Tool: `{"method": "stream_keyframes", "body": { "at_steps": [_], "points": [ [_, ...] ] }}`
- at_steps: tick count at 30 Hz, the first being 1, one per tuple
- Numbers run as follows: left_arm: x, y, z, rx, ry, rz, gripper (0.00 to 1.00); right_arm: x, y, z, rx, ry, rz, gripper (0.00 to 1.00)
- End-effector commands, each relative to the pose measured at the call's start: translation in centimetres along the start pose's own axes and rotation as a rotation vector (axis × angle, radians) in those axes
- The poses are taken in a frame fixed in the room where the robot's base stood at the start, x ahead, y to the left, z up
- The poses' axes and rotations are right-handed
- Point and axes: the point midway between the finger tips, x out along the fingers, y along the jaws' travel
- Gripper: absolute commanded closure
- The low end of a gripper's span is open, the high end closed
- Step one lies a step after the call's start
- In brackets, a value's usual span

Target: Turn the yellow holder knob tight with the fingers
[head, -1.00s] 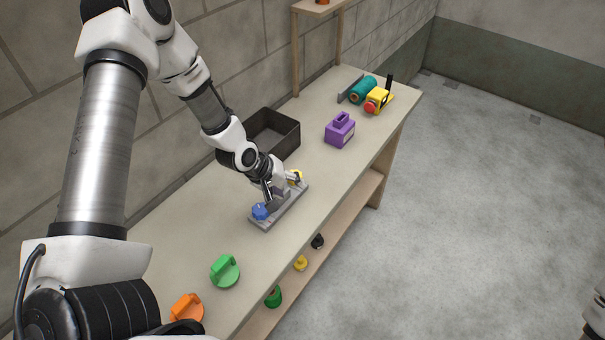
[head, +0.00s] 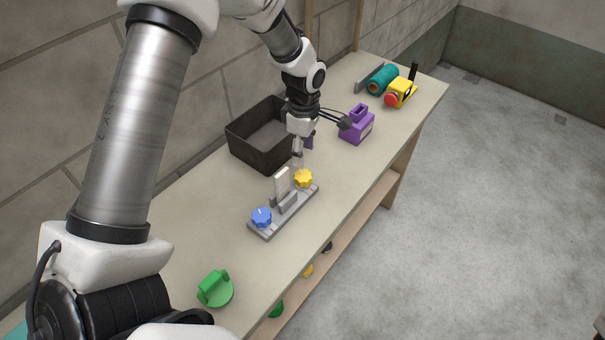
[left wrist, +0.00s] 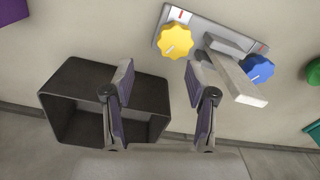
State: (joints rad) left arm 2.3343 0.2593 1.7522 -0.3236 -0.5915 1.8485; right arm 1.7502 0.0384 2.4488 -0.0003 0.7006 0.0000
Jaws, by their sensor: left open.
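The yellow holder knob (head: 303,179) is lobed and sits at the far end of the grey holder plate (head: 268,233). The blue knob (head: 262,217) sits at the near end. A pale flat piece (head: 283,184) stands upright between them. In the left wrist view the yellow knob (left wrist: 175,41) is beyond the fingertips, and the pale piece (left wrist: 236,80) is to the right of the fingers. My left gripper (head: 302,152) is open and empty, just above and behind the yellow knob, apart from it; its two fingers (left wrist: 158,84) are spread. My right gripper is out of view.
A dark open bin (head: 240,147) stands behind the left gripper. A purple block (head: 357,128), a teal roll (head: 382,80) and a yellow device with a red button (head: 400,92) are farther right. A green knob (head: 215,288) lies nearer. The bench between is clear.

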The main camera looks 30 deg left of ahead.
Motion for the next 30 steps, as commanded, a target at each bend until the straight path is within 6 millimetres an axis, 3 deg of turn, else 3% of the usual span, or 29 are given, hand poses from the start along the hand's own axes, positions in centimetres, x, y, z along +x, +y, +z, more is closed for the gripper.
{"method": "stream_keyframes", "body": {
  "at_steps": [2,8,18,26,29,30],
  "points": [
    [0.8,0.0,0.0,0.002,0.0,0.002,0.43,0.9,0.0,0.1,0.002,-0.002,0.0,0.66],
    [2.2,-0.1,0.0,0.003,0.001,-0.002,0.43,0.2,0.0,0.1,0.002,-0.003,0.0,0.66],
    [8.0,0.0,0.0,0.004,0.001,0.0,0.43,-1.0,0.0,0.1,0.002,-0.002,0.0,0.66],
    [8.5,0.0,0.0,0.004,0.0,0.002,0.43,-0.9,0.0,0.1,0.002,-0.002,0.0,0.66],
    [8.5,0.0,0.0,0.004,0.0,0.002,0.72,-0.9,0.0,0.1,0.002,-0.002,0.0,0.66],
    [8.5,0.0,0.0,0.004,0.0,0.002,0.86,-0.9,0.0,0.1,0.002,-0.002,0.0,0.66]
  ]
}}
